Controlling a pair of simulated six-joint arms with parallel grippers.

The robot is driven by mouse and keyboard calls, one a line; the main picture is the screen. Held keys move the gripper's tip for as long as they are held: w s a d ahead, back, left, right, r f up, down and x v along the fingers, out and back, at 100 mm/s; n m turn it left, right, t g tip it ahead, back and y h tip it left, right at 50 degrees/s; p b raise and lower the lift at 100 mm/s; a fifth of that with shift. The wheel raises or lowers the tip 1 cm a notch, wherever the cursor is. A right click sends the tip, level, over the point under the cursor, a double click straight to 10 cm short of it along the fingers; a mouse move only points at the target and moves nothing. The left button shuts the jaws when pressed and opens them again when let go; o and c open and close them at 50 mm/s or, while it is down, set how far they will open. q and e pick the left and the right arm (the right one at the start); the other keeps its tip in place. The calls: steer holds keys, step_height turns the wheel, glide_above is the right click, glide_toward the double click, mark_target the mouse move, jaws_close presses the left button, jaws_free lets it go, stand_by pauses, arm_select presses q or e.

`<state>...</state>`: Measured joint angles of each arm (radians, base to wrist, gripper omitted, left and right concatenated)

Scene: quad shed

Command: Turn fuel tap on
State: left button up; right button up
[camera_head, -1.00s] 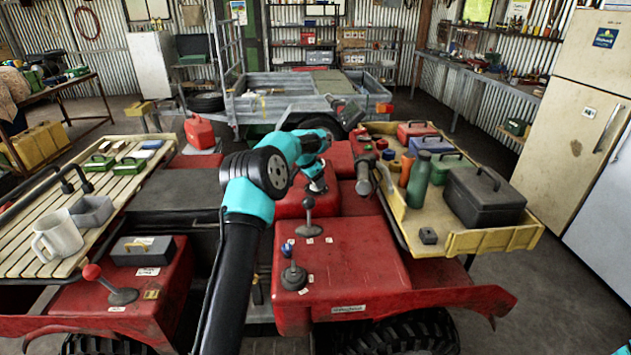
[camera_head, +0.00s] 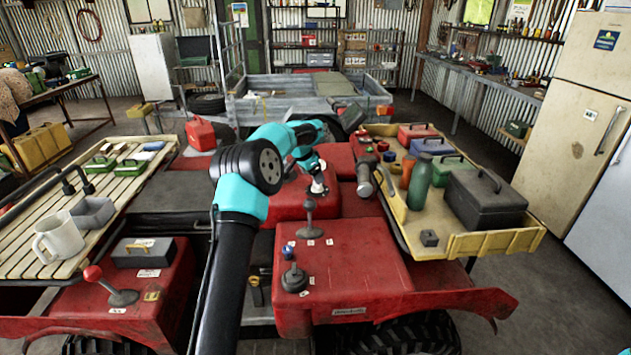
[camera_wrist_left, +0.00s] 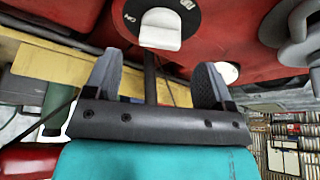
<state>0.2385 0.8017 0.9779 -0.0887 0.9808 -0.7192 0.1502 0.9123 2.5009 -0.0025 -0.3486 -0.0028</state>
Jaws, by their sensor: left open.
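The fuel tap is a pale knob (camera_wrist_left: 160,29) on a round black dial (camera_wrist_left: 195,14) with white lettering, part of it reading "ON". It is set in a red panel. In the head view the knob (camera_head: 318,187) shows small on the red bodywork, just below my left wrist. My left gripper (camera_wrist_left: 157,64) is open, its two grey fingers spread apart. In the wrist view the knob lies just beyond the fingertips, between them across the picture; I see no contact. In the head view my left gripper (camera_head: 316,172) is partly hidden by the wrist.
A black-knobbed lever (camera_head: 309,217) stands close in front of the tap. A grey cylinder (camera_head: 366,172) and a yellow tray (camera_head: 490,242) with bottles and a toolbox lie to the right. A slatted rack (camera_head: 30,245) with a mug is at left.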

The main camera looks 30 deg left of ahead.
arm_select(q)
steer(key=v, duration=1.3)
